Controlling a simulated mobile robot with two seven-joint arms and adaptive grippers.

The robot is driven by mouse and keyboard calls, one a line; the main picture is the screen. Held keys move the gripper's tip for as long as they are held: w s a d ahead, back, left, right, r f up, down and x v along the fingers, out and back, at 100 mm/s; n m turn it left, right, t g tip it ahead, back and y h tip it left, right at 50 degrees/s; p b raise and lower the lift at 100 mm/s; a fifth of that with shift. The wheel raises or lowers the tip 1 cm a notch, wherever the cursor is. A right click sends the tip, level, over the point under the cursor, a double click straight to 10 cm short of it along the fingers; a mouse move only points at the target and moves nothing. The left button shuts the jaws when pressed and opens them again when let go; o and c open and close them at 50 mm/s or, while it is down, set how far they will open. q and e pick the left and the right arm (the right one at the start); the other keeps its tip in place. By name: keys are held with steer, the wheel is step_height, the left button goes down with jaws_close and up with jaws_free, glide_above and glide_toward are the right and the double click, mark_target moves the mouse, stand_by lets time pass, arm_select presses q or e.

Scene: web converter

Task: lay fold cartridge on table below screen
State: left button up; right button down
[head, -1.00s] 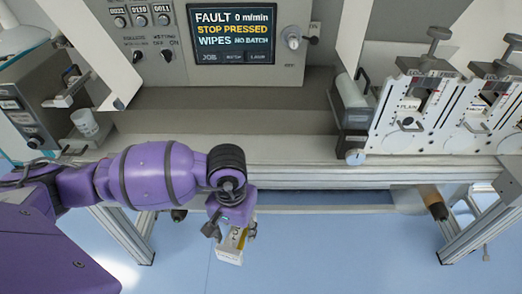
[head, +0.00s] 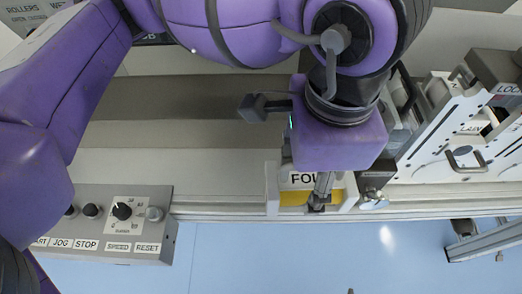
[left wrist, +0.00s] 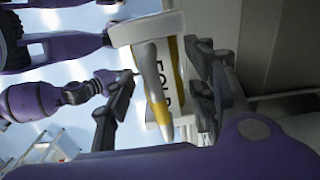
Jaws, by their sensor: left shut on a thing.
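My left gripper (head: 292,150) is shut on the fold cartridge (head: 303,180), a white block with a yellow band and black lettering starting "FO". In the left wrist view the cartridge (left wrist: 169,45) lies between the dark fingers of my left gripper (left wrist: 160,95). In the head view it is at the front edge of the grey table (head: 215,165); I cannot tell if it touches. The screen is almost wholly hidden behind my left arm. My right arm shows in the left wrist view, but its fingers cannot be made out.
A control box (head: 105,222) with a dial and buttons sits at the table's front left. White slotted plates with handles (head: 468,150) stand close on the right. The table between them is clear left of the cartridge. Blue floor (head: 280,255) lies below the front rail.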

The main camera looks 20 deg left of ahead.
arm_select(q)
steer(key=shift+w+a+r, duration=0.1)
steer(key=shift+a, duration=0.1)
steer(key=w+a+f, duration=0.1)
steer(key=a+f, duration=0.3)
steer(key=w+a+f+p, duration=0.1)
steer(key=a+f, duration=0.3)
steer(key=a+f+p, duration=0.1)
steer(key=a+f, duration=0.2)
steer(key=a, duration=0.2)
steer(key=shift+w+a+f, duration=0.1)
steer(key=shift+w+f, duration=0.4)
steer(key=shift+f, duration=0.35)
steer(key=shift+f, duration=0.25)
steer(key=o, duration=1.6)
steer(key=shift+r, duration=0.1)
